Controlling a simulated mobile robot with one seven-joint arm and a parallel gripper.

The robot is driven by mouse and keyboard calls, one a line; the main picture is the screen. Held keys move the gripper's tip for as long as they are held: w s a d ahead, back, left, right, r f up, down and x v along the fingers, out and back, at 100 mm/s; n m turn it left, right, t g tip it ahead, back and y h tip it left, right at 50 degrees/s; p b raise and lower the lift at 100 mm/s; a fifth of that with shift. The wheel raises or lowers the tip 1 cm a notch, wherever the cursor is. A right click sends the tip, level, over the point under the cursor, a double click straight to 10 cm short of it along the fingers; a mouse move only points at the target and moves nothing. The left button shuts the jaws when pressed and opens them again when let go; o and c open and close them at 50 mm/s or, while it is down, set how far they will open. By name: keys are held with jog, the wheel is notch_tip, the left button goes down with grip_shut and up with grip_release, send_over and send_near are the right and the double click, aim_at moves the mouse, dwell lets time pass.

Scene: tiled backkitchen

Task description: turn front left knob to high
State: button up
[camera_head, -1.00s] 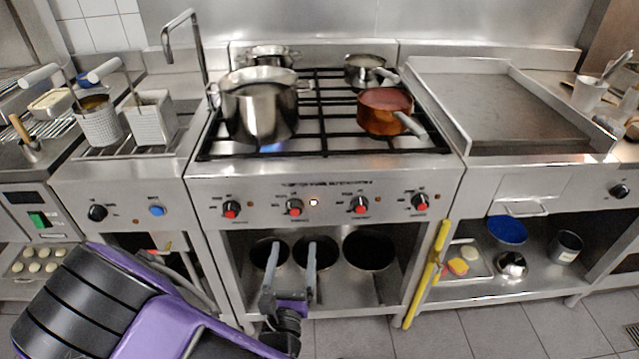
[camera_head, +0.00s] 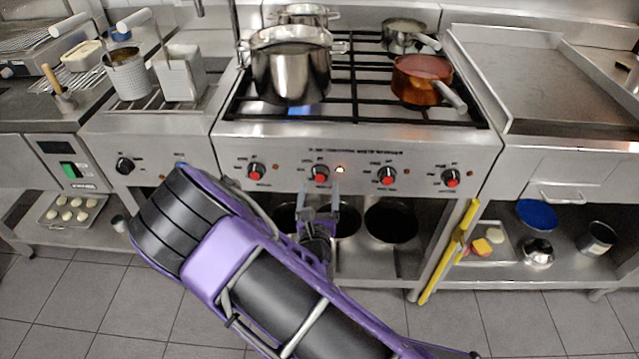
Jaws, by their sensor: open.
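The stove front panel (camera_head: 350,150) carries a row of several black-and-red knobs. The leftmost knob (camera_head: 257,171) is left of my gripper and clear of it. The second knob from the left (camera_head: 320,173) is just above my fingertips, with a lit indicator (camera_head: 340,170) to its right. I cannot read the labels that tell which one is the front left knob. My gripper (camera_head: 321,192) is open and empty, fingers pointing up in the picture, one each side of the second knob's lower edge. I cannot tell whether they touch it.
A large steel pot (camera_head: 290,75) stands over a blue flame (camera_head: 303,110) at front left. A copper pan (camera_head: 421,78) is at right. Round dark pans (camera_head: 391,220) lie on the shelf below. A yellow handle (camera_head: 449,250) stands right of the stove. Open floor lies in front.

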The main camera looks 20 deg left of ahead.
aim_at(320, 180)
jog(key=shift+x, duration=1.55)
jog(key=shift+c, duration=0.2)
grip_shut()
jog(key=shift+r+n+p, duration=0.15)
jog(key=shift+n+p, duration=0.25)
jog(key=shift+p, duration=0.05)
jog(key=n+p, duration=0.2)
jog(key=p, duration=0.1)
jog(key=shift+n, duration=0.4)
jog(key=n+p, duration=0.2)
jog(key=n, duration=0.2)
jog(key=shift+n+p, duration=0.7)
jog(key=shift+n, duration=0.2)
jog(key=shift+f+n, duration=0.2)
jog(key=shift+n, duration=0.1)
